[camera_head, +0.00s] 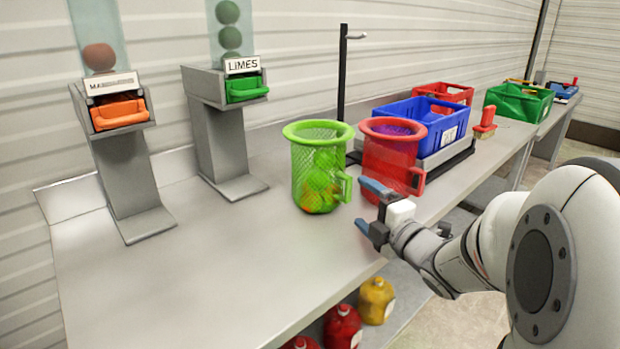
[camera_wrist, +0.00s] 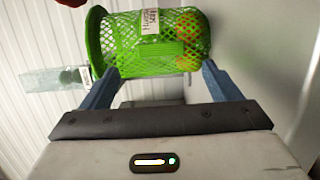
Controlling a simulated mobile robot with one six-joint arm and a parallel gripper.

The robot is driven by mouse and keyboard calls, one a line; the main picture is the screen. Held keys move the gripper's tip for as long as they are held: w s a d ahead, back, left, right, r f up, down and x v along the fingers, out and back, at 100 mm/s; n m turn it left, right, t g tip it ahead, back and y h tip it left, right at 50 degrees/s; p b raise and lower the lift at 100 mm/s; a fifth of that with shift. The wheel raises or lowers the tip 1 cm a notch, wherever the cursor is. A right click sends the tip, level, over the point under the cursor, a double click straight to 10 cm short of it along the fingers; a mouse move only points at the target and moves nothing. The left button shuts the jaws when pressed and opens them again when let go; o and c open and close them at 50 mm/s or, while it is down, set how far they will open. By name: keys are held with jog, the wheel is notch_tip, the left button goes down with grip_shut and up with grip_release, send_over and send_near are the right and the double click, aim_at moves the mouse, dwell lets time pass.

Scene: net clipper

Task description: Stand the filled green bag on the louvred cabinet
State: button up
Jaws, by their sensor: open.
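The green net bag (camera_head: 318,172) stands upright on the grey counter, with green and orange fruit inside and a green handle (camera_head: 345,187) on its right side. In the wrist view the bag (camera_wrist: 130,55) lies sideways across the picture, with a white label and its handle (camera_wrist: 158,50) facing me. My gripper (camera_head: 360,205) is open and empty, just right of the handle. Its blue fingers (camera_wrist: 160,70) are spread wider than the handle in the wrist view; contact cannot be told. I cannot make out a louvred cabinet in either view.
A red net bag (camera_head: 388,158) stands close behind my gripper. Blue (camera_head: 405,116) and green (camera_head: 520,103) crates stand farther along the counter (camera_head: 190,280). Lime (camera_head: 222,130) and orange-tray (camera_head: 120,160) dispensers stand left. Red (camera_head: 342,328) and yellow (camera_head: 377,302) containers sit on the lower shelf.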

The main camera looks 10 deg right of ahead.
aim_at(348, 191)
jog(key=x, duration=0.6)
jog(key=shift+w, duration=0.15)
jog(key=shift+c, duration=0.3)
jog(key=c, duration=1.2)
